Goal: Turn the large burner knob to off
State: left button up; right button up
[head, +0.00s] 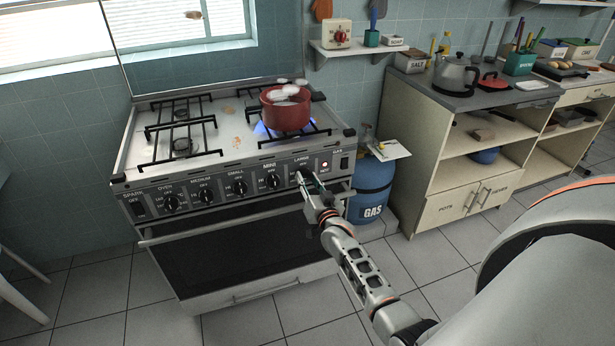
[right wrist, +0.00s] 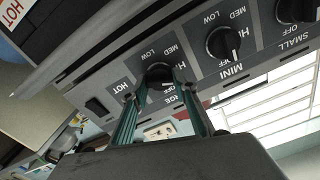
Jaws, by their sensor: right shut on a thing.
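The large burner knob (right wrist: 157,71) is a round black knob on the stove's front panel, seen between my fingers in the right wrist view. My right gripper (head: 308,182) is at the panel under the LARGE label and is shut on this knob; it also shows in the right wrist view (right wrist: 160,82), one finger on each side. In the head view the gripper mostly hides the knob, and its pointer angle cannot be told. My left gripper is not in view.
The mini knob (head: 273,181) sits just left of the gripped knob, with more knobs beyond. A lit red indicator (head: 325,165) is close on the right. The oven handle (head: 250,213) runs below. A blue gas cylinder (head: 372,190) stands right of the stove.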

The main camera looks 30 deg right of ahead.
jog(key=shift+r+m+p, duration=0.1)
jog(key=shift+m+p, duration=0.3)
jog(key=shift+m, duration=0.7)
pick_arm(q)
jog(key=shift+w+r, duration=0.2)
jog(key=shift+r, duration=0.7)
pick_arm(e)
jog(key=shift+m, duration=0.5)
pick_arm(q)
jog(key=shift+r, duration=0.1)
